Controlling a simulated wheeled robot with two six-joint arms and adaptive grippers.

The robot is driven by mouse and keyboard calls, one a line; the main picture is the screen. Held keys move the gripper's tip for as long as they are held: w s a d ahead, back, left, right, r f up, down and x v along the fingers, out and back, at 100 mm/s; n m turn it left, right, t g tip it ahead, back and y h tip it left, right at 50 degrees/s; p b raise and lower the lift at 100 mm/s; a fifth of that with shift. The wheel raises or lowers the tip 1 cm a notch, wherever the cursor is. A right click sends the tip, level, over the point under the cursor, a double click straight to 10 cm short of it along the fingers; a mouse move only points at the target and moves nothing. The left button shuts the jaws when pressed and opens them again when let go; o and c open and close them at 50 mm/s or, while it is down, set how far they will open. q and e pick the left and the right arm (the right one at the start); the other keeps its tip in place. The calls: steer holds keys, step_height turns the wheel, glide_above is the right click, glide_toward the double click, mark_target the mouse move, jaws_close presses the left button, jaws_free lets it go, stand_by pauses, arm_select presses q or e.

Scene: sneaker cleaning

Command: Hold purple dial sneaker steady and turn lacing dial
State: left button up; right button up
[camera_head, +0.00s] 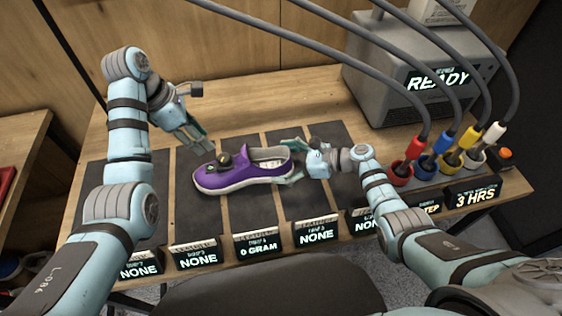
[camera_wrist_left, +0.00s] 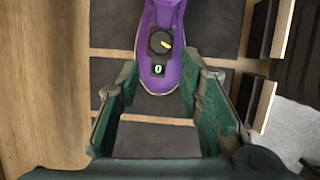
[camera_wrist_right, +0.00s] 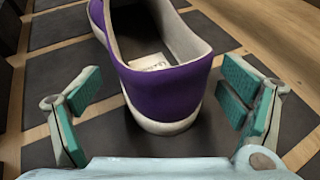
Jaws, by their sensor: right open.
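The purple sneaker (camera_head: 236,174) with a white sole lies on the dark mats in the middle of the table, toe to the left. Its black lacing dial (camera_head: 224,159) sits on top near the toe; in the left wrist view the dial (camera_wrist_left: 161,41) has a yellow mark, with a small display reading 0 below it. My left gripper (camera_head: 204,143) is open above and left of the toe, apart from the shoe. My right gripper (camera_head: 293,160) is open at the heel, its fingers either side of it; the heel (camera_wrist_right: 165,95) shows between them in the right wrist view, with no contact visible.
Several label blocks stand along the front edge, one reading 0 GRAM (camera_head: 257,245). A grey machine reading READY (camera_head: 415,75) stands at the back right. Its cables run overhead to coloured plugs (camera_head: 415,147) at right. The dark mats left of the toe are clear.

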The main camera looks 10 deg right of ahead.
steer(key=shift+w+a+f, duration=0.15)
steer(key=shift+a, duration=0.25)
